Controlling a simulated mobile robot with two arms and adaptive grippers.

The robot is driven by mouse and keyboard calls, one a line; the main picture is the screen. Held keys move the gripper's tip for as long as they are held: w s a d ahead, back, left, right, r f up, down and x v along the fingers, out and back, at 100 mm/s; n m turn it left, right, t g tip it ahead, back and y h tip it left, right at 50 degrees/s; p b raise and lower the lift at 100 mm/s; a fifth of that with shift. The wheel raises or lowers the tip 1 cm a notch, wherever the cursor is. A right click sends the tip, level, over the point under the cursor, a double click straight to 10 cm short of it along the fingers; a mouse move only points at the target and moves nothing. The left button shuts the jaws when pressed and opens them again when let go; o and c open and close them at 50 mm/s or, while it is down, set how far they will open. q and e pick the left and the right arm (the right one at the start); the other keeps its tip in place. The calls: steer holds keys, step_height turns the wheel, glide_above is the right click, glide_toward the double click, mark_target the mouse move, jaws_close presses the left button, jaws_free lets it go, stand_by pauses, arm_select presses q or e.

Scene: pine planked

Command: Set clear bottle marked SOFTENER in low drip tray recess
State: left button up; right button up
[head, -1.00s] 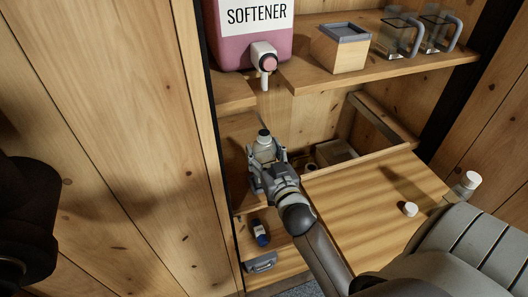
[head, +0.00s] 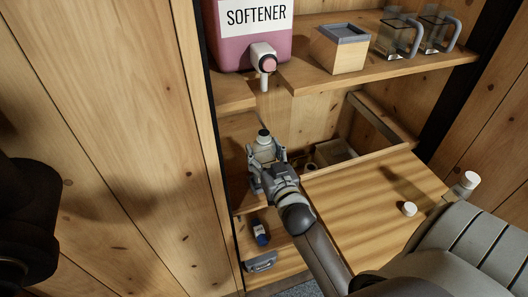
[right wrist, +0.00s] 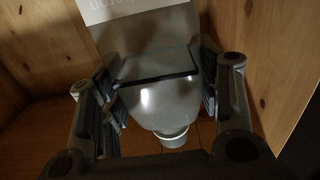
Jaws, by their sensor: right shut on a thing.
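My right gripper (head: 266,158) is shut on a bottle (head: 264,150) with a dark cap, upright in the shelf bay below the tap. In the right wrist view the bottle (right wrist: 165,95) looks clear grey, stands between the fingers, and has a white label (right wrist: 112,10) only partly in view, too cut off to read. The pink dispenser (head: 245,45) marked SOFTENER stands on the shelf above, its white tap (head: 264,62) over the bay. The drip tray recess cannot be made out; the bottle and gripper cover that spot.
A wooden box (head: 340,48) and two glass mugs (head: 395,36) stand on the upper shelf. A wooden flap (head: 365,195) with a white cap (head: 409,209) lies right of my gripper. A blue bottle (head: 260,232) lies in the lower compartment. An open bin (head: 335,152) sits behind.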

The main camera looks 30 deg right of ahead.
mark_target(267, 164)
steer(key=shift+r, duration=0.15)
steer(key=shift+f+b, duration=0.75)
steer(key=shift+f, duration=0.55)
stand_by(0.5)
steer(key=o, duration=1.3)
steer(key=shift+c, duration=0.2)
steer(key=shift+v, duration=3.8)
